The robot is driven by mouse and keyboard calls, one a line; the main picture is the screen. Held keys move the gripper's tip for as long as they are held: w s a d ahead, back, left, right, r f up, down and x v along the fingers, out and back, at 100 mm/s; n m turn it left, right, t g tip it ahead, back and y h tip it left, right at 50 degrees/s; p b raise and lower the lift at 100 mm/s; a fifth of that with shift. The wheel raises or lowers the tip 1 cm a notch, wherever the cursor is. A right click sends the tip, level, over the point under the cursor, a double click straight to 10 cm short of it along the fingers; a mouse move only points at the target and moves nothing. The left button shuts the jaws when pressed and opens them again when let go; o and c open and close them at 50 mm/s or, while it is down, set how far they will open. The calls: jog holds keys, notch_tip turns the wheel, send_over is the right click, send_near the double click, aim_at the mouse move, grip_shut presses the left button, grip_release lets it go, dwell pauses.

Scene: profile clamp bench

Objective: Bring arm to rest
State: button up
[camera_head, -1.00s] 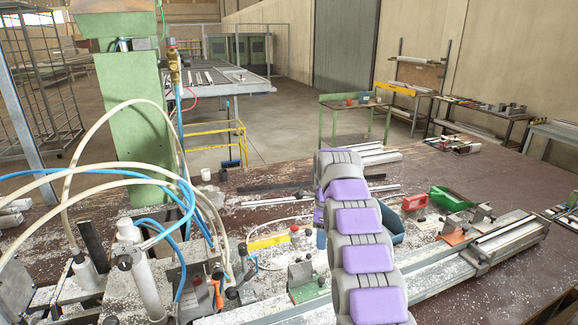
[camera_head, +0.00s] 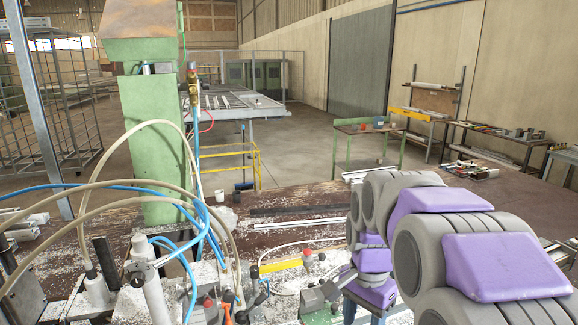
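My arm, grey with purple pads, rises from the lower right and bends over the workbench (camera_head: 290,200). Its far end comes down near the middle of the bench, above the clamp hardware. My gripper is not clearly visible; the arm's own links hide that area. The clamp with a grey body and green base (camera_head: 318,306) stands at the bench front, just left of the arm's lower part.
A green machine column (camera_head: 150,145) stands at the left with looping white and blue hoses. A yellow bar (camera_head: 281,267) lies left of the arm. Metal profiles (camera_head: 300,222) lie across the bench. Behind are a small green-framed table (camera_head: 368,128) and open floor.

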jog(key=s+f+n, duration=0.4)
jog(key=s, duration=0.9)
jog(key=s+f+n, duration=0.3)
jog(key=s+n, duration=0.2)
jog(key=s, duration=0.8)
jog(key=shift+f+n+g+b, duration=0.3)
jog(key=shift+f+g+b, duration=0.05)
jog(key=shift+g+b, duration=0.05)
jog(key=shift+c, duration=0.5)
